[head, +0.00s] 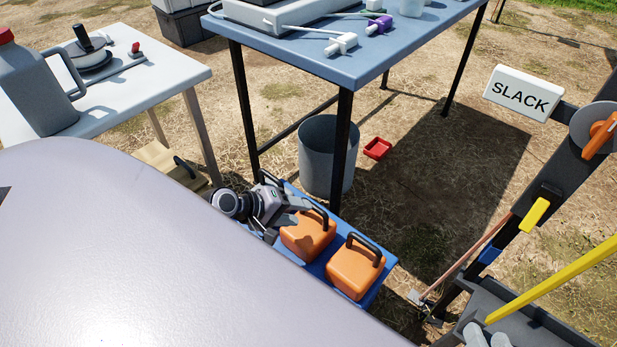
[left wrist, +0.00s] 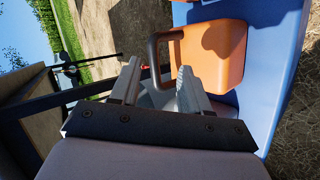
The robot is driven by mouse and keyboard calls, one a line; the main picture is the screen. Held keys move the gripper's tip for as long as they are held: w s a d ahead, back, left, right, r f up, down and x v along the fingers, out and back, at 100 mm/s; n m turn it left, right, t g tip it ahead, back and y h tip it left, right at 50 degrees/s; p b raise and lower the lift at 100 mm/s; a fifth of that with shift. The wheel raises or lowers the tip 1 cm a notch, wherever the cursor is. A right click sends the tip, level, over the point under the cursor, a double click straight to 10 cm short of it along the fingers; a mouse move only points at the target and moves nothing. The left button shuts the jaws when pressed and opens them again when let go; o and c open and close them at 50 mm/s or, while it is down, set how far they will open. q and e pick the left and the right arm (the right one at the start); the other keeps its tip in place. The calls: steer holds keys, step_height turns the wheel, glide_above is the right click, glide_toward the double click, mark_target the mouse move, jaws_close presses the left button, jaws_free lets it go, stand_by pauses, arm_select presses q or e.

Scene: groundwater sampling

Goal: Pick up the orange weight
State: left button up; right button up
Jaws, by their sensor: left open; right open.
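Two orange weights with dark handles sit on a low blue platform (head: 384,289). The nearer orange weight (head: 355,272) is to the right, and the other orange weight (head: 305,240) is to its left. My left gripper (head: 291,211) is open beside the left weight's handle. In the left wrist view, my gripper's two fingers (left wrist: 157,72) are apart, with an orange weight (left wrist: 222,50) just beyond them. Its dark handle (left wrist: 154,50) lies in line with the gap; I cannot tell whether it is between the fingers. My right gripper is not seen.
A blue table (head: 340,62) stands behind, its dark leg close to the platform. A grey bucket (head: 318,155) and a small red tray (head: 377,148) are on the ground. A pale table (head: 165,85) with a grey jug (head: 35,90) is left. A "SLACK" sign (head: 523,92) is right.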

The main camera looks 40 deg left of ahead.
mark_target(317, 209)
arm_select(q)
steer(key=shift+w+a+f+n+b, duration=0.2)
steer(key=shift+w+f+b, duration=0.1)
steer(key=shift+f+b, duration=0.15)
steer(key=shift+w+a+f+n+b, duration=0.2)
steer(key=shift+w+f+b, duration=0.1)
steer(key=shift+f, duration=0.2)
steer(key=shift+w+a+n+h+b, duration=0.35)
steer(key=shift+w+n+h+b, duration=0.25)
steer(key=shift+b, duration=0.35)
steer(key=shift+w+t, duration=0.15)
steer(key=shift+t, duration=0.15)
steer(key=shift+w+f+b, duration=0.1)
steer(key=shift+w+b, duration=0.1)
steer(key=shift+b, duration=0.15)
steer(key=b+x, duration=0.1)
steer(key=x, duration=0.1)
steer(key=b+x, duration=0.2)
steer(key=x, duration=0.1)
steer(key=shift+d, duration=0.5)
steer(key=shift+w+d+f, duration=0.15)
steer(key=shift+w+d, duration=0.1)
steer(key=shift+w, duration=0.2)
jaws_close()
arm_select(e)
step_height(317, 209, down, 3)
steer(key=shift+s+d+r+n+t, duration=0.15)
steer(key=shift+n+t, duration=0.45)
steer(key=shift+t, duration=0.1)
